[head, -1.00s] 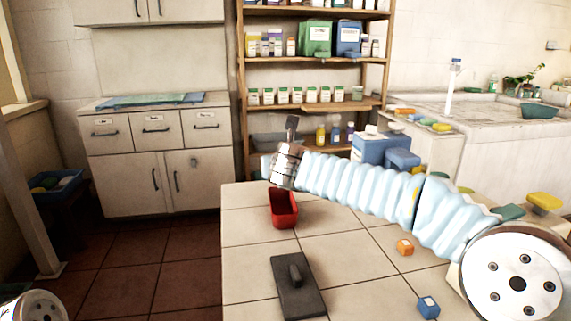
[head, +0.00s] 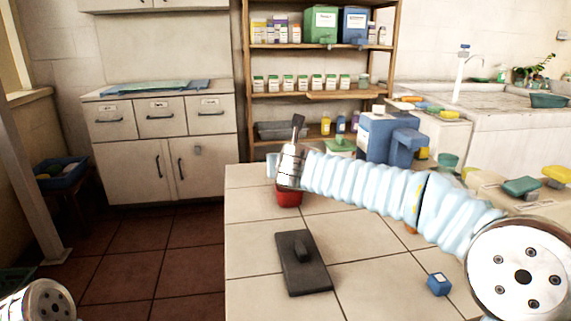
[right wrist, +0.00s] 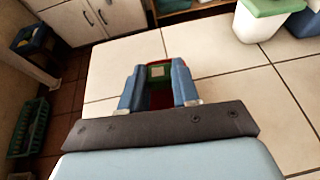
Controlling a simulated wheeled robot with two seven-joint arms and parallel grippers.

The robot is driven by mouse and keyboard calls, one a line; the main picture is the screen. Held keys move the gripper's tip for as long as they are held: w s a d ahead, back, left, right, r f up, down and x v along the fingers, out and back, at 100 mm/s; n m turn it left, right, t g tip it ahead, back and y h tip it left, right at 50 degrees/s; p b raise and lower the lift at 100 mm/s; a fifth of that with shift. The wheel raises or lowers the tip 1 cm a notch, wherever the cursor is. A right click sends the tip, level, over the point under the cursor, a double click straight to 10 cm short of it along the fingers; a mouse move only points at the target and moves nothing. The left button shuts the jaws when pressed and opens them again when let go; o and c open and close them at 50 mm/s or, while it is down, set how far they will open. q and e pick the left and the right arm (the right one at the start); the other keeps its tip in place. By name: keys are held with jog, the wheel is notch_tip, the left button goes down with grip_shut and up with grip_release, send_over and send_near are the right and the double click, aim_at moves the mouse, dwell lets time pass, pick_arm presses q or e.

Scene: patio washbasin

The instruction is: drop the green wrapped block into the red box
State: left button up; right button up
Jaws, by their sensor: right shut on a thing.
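My right gripper (right wrist: 158,88) is shut on the green wrapped block (right wrist: 158,71), which shows between its fingers with a pale patch on its face. The red box (right wrist: 161,99) shows below and behind the block between the fingers. In the head view the red box (head: 289,199) stands on the tiled table, partly hidden by my right wrist, which is just over it. The block is hidden in the head view. My left gripper is out of view.
A black float with a handle (head: 302,263) lies on the tiled table in front of the box. A blue block (head: 438,284) is to the right. Blue containers (head: 388,135) stand behind my arm. The table's left edge is close to the box.

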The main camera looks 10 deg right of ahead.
jog(key=o, duration=1.1)
jog(key=shift+s, duration=0.1)
jog(key=v, duration=1.3)
jog(key=shift+s+r, duration=0.1)
jog(key=shift+s, duration=0.25)
jog(key=shift+a, duration=0.1)
